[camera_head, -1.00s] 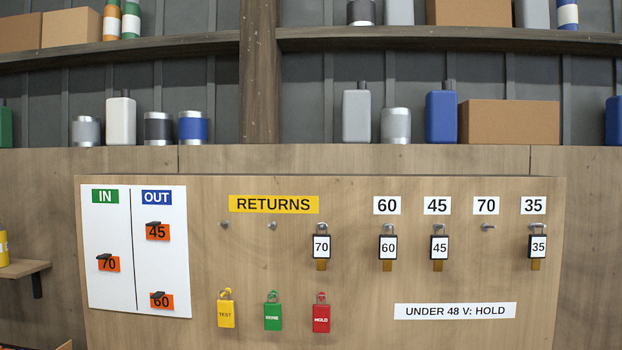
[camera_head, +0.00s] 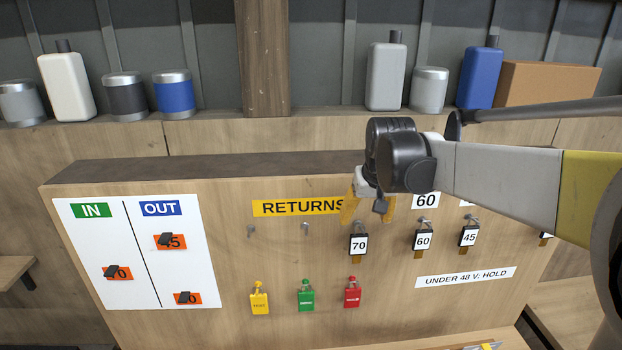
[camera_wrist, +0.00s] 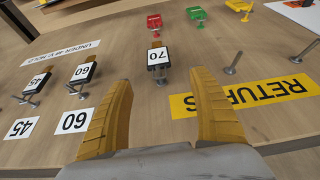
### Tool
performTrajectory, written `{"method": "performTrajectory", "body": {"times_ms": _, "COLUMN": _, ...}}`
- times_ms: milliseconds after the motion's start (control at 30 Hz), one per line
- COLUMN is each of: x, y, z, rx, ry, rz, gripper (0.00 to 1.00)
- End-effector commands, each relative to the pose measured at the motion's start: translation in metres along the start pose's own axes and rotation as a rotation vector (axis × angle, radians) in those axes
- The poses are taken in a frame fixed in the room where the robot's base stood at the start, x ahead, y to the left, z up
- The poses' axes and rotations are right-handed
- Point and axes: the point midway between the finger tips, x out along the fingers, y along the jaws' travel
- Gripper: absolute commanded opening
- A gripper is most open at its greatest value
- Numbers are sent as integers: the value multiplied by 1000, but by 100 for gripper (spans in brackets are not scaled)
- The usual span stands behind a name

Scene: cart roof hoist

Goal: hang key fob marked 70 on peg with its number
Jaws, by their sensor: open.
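The key fob marked 70 (camera_head: 358,245) hangs on a peg under the right end of the yellow RETURNS label. It also shows in the wrist view (camera_wrist: 158,57), ahead of and between my fingers. My gripper (camera_head: 368,212) is open and empty, in front of the board just above that fob, and not touching it as far as I can tell. Its two yellow fingers (camera_wrist: 161,105) are spread wide. The peg under the number 70 label is hidden behind my arm in the head view and out of the wrist view.
Fobs 60 (camera_head: 423,241) and 45 (camera_head: 469,237) hang to the right of fob 70. Yellow (camera_head: 259,301), green (camera_head: 306,299) and red (camera_head: 352,297) tags hang below. Two empty pegs (camera_head: 305,228) are to its left. A white IN/OUT panel (camera_head: 135,270) is at the left.

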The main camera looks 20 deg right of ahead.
Motion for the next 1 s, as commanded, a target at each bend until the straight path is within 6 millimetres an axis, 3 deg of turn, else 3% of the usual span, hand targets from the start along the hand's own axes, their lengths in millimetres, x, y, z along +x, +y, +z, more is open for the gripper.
{"method": "performTrajectory", "body": {"times_ms": 167, "x": 11, "y": 1, "z": -2, "rx": 2, "ry": -2, "rz": 1, "gripper": 70}}
{"method": "performTrajectory", "body": {"times_ms": 633, "x": 92, "y": 1, "z": -2, "rx": 1, "ry": -1, "rz": 1, "gripper": 70}}
{"method": "performTrajectory", "body": {"times_ms": 800, "x": 105, "y": 1, "z": -2, "rx": 1, "ry": -1, "rz": 1, "gripper": 70}}
{"method": "performTrajectory", "body": {"times_ms": 1000, "x": 108, "y": 1, "z": -2, "rx": 1, "ry": -1, "rz": 1, "gripper": 70}}
